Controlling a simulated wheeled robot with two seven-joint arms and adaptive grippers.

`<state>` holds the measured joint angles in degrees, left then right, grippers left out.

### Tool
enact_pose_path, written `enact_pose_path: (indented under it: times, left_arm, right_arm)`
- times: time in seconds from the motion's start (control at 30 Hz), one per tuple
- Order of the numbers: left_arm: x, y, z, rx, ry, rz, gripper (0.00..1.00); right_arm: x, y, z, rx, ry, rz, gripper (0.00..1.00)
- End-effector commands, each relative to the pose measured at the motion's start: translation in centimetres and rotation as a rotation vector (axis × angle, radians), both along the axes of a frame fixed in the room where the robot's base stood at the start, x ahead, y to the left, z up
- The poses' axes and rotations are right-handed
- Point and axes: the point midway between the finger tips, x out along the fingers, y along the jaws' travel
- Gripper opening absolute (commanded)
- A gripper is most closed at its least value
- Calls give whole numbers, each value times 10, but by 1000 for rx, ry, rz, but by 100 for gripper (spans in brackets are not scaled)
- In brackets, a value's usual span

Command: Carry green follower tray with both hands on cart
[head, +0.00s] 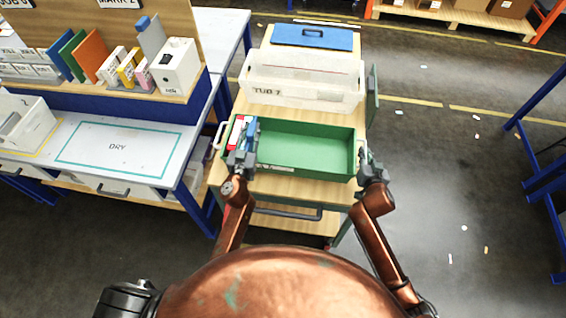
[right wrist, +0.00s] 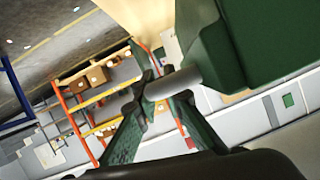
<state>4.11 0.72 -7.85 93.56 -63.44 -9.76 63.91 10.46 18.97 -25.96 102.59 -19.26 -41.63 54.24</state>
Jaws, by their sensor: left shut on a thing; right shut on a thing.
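The green follower tray (head: 305,147) is a rectangular open box at the near end of the wooden-topped cart (head: 268,185). Several red, white and blue items (head: 242,132) lie at its left end; the rest of its floor is bare. My left gripper (head: 240,158) is shut at the tray's left end, where the arm hides its hold. My right gripper (head: 368,165) is shut on the handle at the tray's right end. In the right wrist view, the fingers (right wrist: 155,100) close around a grey bar-like handle (right wrist: 174,83) beside the green wall. I cannot tell whether the tray touches the cart top.
A white bin marked TUB 7 (head: 300,95) stands behind the tray, with a blue panel (head: 312,36) beyond it. A workbench with a DRY area (head: 118,147) is close on the left. Open floor (head: 450,190) lies right, before a blue rack (head: 545,130).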

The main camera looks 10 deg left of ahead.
Motion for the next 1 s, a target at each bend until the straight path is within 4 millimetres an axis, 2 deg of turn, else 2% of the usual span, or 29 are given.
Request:
enact_pose_path:
  times: [0.47,1.0]
  left_arm:
    - [0,-1,2,0,-5,-2,0]
    - [1,-1,-27,0,4,-2,0]
  right_arm:
    - [0,0,-1,0,-1,0,0]
    - [0,0,-30,0,8,1,0]
